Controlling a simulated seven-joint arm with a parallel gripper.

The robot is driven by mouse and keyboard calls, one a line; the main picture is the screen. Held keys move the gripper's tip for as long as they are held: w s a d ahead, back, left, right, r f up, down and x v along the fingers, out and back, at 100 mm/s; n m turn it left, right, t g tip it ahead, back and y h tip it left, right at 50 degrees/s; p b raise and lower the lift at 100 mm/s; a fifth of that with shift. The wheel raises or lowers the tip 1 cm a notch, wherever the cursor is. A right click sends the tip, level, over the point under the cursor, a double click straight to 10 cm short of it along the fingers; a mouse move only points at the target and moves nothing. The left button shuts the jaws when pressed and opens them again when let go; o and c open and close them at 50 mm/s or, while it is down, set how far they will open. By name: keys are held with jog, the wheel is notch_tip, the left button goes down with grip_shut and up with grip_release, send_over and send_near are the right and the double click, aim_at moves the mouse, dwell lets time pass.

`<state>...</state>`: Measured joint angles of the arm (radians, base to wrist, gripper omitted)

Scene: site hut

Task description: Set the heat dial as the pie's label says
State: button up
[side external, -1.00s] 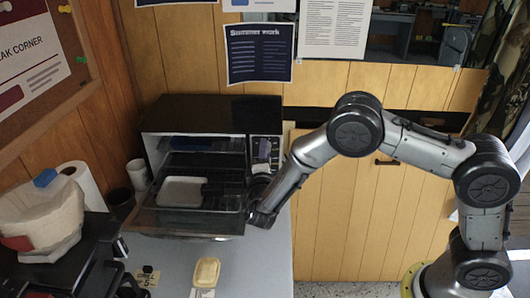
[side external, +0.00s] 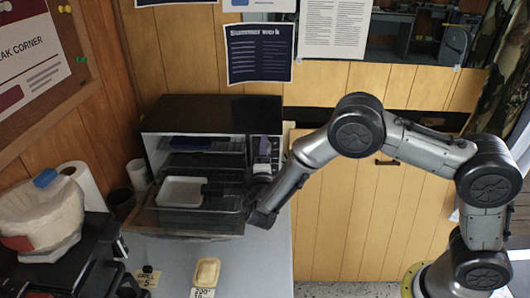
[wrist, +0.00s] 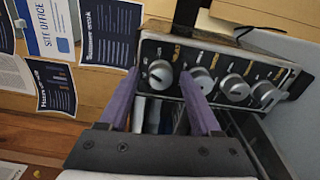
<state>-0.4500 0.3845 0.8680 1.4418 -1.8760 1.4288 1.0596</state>
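The toaster oven (side external: 210,112) stands on the counter with its door lowered. The wrist view shows its dark control panel (wrist: 215,52) with several silver dials in a row. The leftmost dial (wrist: 160,74) lies between my finger tips in that view, and another dial (wrist: 202,80) is beside the right finger. My gripper (wrist: 159,76) has its purple fingers apart; contact with a dial is unclear. The pie (side external: 207,271) lies on the counter in front of the oven. Its label (side external: 203,293) seems to read 200 on top; the lower line is hard to read.
A white dish (side external: 181,190) sits at the oven's open front. The cabinet wall (side external: 345,220) is right of the counter.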

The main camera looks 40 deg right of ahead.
dwell(0.4)
jog(key=s+a+n, duration=1)
jog(key=n, duration=1)
jog(key=s+d+r+m+g+h, duration=0.15)
jog(key=d+r+m+g, duration=0.45)
jog(key=d+r, duration=0.6)
jog(key=s+d+r+m+g+y, duration=0.1)
jog(key=s+d+m+g, duration=0.1)
jog(key=s+d+m, duration=0.3)
jog(key=s+d+r+m+g+y, duration=0.2)
jog(key=s+d+m, duration=0.4)
jog(key=s, duration=0.3)
jog(key=shift+s+d+r+m+g, duration=0.3)
jog(key=shift+s+m+g, duration=0.15)
jog(key=shift+g, duration=0.35)
